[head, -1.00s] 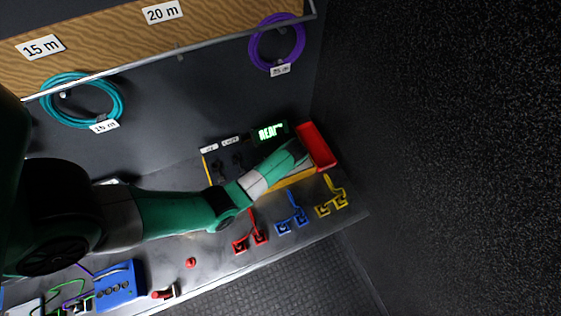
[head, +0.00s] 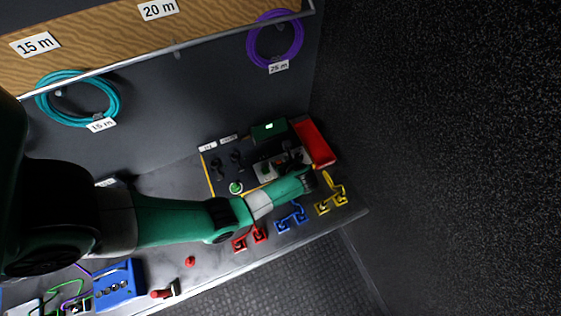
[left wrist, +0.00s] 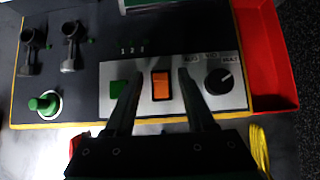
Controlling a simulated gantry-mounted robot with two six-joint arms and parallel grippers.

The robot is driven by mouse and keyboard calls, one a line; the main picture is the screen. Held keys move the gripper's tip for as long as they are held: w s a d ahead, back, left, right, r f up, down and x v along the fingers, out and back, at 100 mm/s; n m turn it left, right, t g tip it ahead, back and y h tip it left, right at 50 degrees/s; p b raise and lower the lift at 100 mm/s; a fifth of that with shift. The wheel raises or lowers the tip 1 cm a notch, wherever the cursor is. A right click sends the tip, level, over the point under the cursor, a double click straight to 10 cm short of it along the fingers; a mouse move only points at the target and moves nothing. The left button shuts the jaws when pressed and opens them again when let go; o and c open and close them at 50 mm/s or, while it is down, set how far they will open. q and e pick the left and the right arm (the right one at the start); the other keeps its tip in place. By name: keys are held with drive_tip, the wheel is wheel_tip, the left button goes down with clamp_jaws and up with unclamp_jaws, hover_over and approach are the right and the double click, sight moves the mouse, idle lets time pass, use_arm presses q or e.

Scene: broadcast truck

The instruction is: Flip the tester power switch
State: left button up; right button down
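The tester (head: 211,179) is a dark panel with a yellow edge at the right end of the bench, under a green-framed display (head: 268,130). In the left wrist view, an orange rocker switch (left wrist: 161,86) sits on the tester's pale control strip (left wrist: 146,106), between a green square (left wrist: 117,89) and a black knob (left wrist: 219,81). My left gripper (head: 309,181) is at the tester's front right edge. In the left wrist view its two fingers (left wrist: 160,78) are apart and empty, one on each side of the switch; contact cannot be told. My right gripper is not in view.
A red bin (head: 314,143) adjoins the tester's right side. Red (head: 250,241), blue (head: 291,220) and yellow (head: 332,204) cable pieces lie along the front edge. A blue box (head: 119,286) stands front left. Teal (head: 47,105) and purple (head: 252,45) coils hang behind.

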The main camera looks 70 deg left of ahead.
use_arm(q)
drive_tip(key=shift+d+r, duration=0.25)
drive_tip(key=shift+r, duration=0.1)
drive_tip(key=p+v, duration=0.2)
drive_tip(key=v, duration=0.8)
drive_tip(key=shift+d+r+p, duration=0.25)
drive_tip(key=shift+d+p, duration=0.05)
drive_tip(key=shift+p, duration=0.05)
